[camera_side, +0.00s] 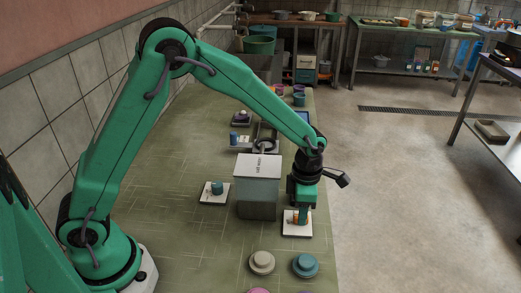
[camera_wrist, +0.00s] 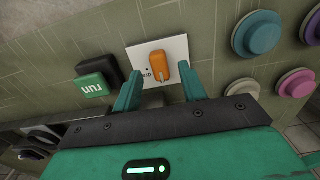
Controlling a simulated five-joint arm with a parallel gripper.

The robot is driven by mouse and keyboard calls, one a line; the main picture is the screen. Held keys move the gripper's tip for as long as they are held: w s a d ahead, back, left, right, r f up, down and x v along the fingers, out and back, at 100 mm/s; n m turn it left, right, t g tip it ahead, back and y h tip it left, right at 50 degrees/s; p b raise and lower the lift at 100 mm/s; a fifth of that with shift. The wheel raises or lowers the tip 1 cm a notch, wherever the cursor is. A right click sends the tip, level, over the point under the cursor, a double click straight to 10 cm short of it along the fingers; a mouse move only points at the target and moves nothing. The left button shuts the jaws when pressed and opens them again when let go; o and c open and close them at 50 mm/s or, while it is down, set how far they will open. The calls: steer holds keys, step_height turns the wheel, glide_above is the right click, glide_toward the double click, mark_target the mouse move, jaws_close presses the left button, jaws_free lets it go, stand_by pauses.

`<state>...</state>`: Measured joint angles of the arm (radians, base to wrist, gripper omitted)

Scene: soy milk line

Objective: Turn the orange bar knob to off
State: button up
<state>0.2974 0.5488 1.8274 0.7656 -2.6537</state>
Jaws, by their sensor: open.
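The orange bar knob (camera_wrist: 158,66) stands on a white plate (camera_wrist: 176,45) in the wrist view. Its long side runs nearly up and down the picture, slightly tilted, with a pale mark at its lower end. Small dark lettering, too small to read, is left of it. My gripper (camera_wrist: 162,75) is open, one finger on each side of the knob, with gaps showing; I cannot tell how far down the fingers reach. In the side view my gripper (camera_side: 302,211) points down over the white plate (camera_side: 298,231) and mostly hides the knob.
Teal (camera_wrist: 260,32), pink (camera_wrist: 297,84) and other round buttons are at right. A grey box (camera_side: 257,190) stands close left of my gripper in the side view.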

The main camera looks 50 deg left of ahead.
steer(key=shift+r, duration=3.15)
steer(key=s+a+r+m, duration=0.1)
steer(key=r+m, duration=0.1)
steer(key=s+a+r+m+t, duration=0.1)
steer(key=a+r+m, duration=0.1)
steer(key=r, duration=0.1)
steer(key=s+a+r+m, duration=0.1)
steer(key=s+r+m, duration=0.1)
steer(key=shift+a+r+m, duration=0.2)
steer(key=shift+m, duration=0.1)
steer(key=s+a+r+m+t, duration=0.2)
steer(key=s+a+r+m, duration=0.1)
steer(key=s+m, duration=0.5)
steer(key=s+a+r+m+t, duration=0.2)
steer(key=s+a+r+m, duration=0.2)
steer(key=s+m, duration=0.5)
steer(key=shift+s+a+r+m+t, duration=0.15)
steer(key=shift+s+a+m+t, duration=0.15)
steer(key=shift+a+m, duration=1.05)
steer(key=shift+d+m, duration=0.35)
